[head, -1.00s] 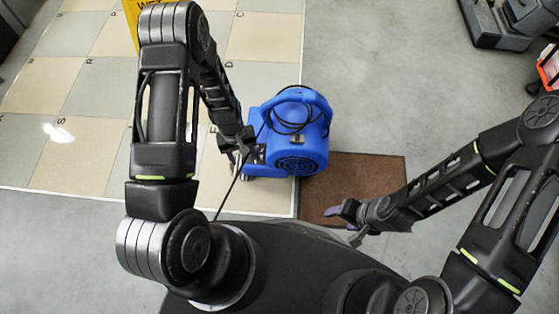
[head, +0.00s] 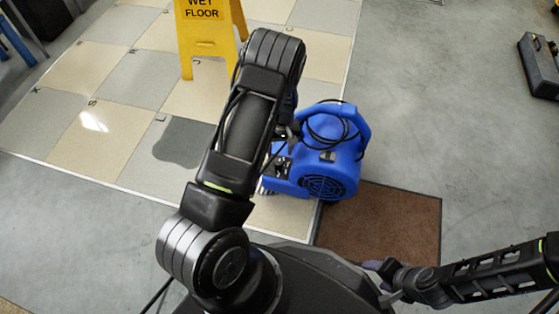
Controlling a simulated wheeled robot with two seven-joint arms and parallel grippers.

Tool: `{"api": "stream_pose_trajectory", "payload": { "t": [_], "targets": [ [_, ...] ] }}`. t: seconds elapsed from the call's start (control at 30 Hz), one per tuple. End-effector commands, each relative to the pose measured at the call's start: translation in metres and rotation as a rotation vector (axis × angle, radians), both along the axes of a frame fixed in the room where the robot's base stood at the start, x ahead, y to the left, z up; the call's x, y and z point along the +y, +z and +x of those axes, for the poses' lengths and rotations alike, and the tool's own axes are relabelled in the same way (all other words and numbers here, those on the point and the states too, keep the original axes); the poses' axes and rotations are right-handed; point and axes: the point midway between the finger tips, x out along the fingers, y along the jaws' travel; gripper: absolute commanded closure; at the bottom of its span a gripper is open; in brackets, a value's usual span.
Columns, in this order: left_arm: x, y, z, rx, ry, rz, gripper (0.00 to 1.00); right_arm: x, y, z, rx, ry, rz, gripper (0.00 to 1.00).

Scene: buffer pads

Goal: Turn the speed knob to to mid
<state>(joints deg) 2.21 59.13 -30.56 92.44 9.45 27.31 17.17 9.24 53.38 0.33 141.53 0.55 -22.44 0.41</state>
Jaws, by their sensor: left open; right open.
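A blue floor blower (head: 347,160) with a carry handle and a coiled black cord stands on the floor ahead of me. A small dark-and-light panel (head: 283,164) shows on its left side; the speed knob and its setting are too small to make out. My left gripper (head: 284,139) is at the blower's left side, close to that panel and partly hidden by my own arm. Whether it touches the blower cannot be told. It is open. My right gripper (head: 384,280) is open and empty, low in the picture near the mat's front edge, apart from the blower.
A brown mat (head: 400,222) lies right of the blower. A yellow wet-floor sign (head: 196,45) stands on the checkered tiles, with a dark wet patch (head: 183,142) in front of it. A black case (head: 541,67) lies far right.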

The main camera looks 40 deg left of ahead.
Motion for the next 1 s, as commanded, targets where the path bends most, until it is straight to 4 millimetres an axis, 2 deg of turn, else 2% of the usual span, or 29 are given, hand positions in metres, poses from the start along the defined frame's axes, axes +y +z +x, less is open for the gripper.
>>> {"api": "stream_pose_trajectory", "payload": {
  "t": [0.03,0.2,0.4,0.77,1.0],
  "targets": [
    [0.0,-0.011,-0.001,0.002,0.0,-0.001,0.48,0.0,-0.007,0.0,-0.001,0.0,0.0,0.39],
    [0.001,-0.039,-0.002,0.004,0.0,-0.001,0.48,0.0,-0.02,0.002,-0.006,-0.003,-0.001,0.39],
    [0.002,-0.062,-0.002,0.001,-0.002,-0.001,0.48,0.0,-0.029,0.005,-0.01,-0.006,-0.002,0.39],
    [0.002,-0.066,-0.002,0.0,-0.001,0.0,0.48,0.0,-0.029,0.005,-0.012,-0.006,-0.001,0.39],
    [0.002,-0.066,-0.002,0.001,-0.001,-0.001,0.68,0.0,-0.029,0.005,-0.012,-0.006,-0.001,0.39]
  ]
}}
